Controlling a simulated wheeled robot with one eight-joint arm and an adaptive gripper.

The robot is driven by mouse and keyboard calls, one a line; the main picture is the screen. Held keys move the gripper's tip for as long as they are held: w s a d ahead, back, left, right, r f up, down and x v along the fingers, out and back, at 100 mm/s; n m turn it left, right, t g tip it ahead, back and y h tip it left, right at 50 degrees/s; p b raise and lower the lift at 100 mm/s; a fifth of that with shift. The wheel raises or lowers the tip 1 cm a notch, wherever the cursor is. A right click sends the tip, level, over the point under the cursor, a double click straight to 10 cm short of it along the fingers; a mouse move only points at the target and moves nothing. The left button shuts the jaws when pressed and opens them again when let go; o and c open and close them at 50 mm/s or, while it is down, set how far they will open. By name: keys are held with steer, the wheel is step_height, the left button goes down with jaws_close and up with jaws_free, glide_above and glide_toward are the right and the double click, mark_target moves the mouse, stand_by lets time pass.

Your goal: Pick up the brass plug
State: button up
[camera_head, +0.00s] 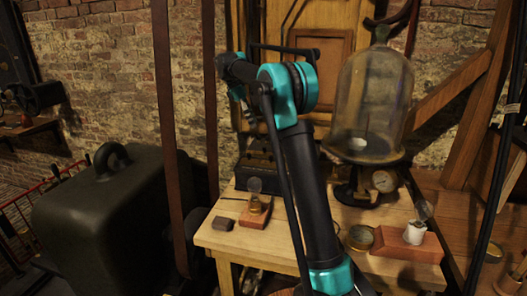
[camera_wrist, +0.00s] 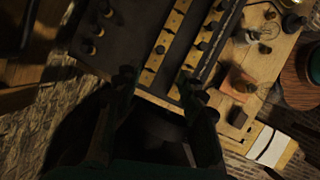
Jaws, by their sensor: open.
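A dark box with brass strips (camera_wrist: 176,28) and several black-knobbed plugs (camera_wrist: 202,46) lies ahead of my gripper in the wrist view. More black knobs (camera_wrist: 88,48) stand on its left part. I cannot tell which of these is the brass plug. The box also shows at the back of the table in the camera_head view (camera_head: 254,176), partly behind my arm. My gripper (camera_wrist: 156,82) is open, its two dark fingers pointing toward the box with nothing seen between them.
A large dark case (camera_head: 105,215) stands at left.

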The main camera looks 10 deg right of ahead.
mark_target(264, 152)
steer(key=x, duration=1.2)
steer(key=shift+s+f, duration=0.1)
steer(key=shift+f, duration=0.35)
steer(key=shift+c, duration=0.5)
jaws_close()
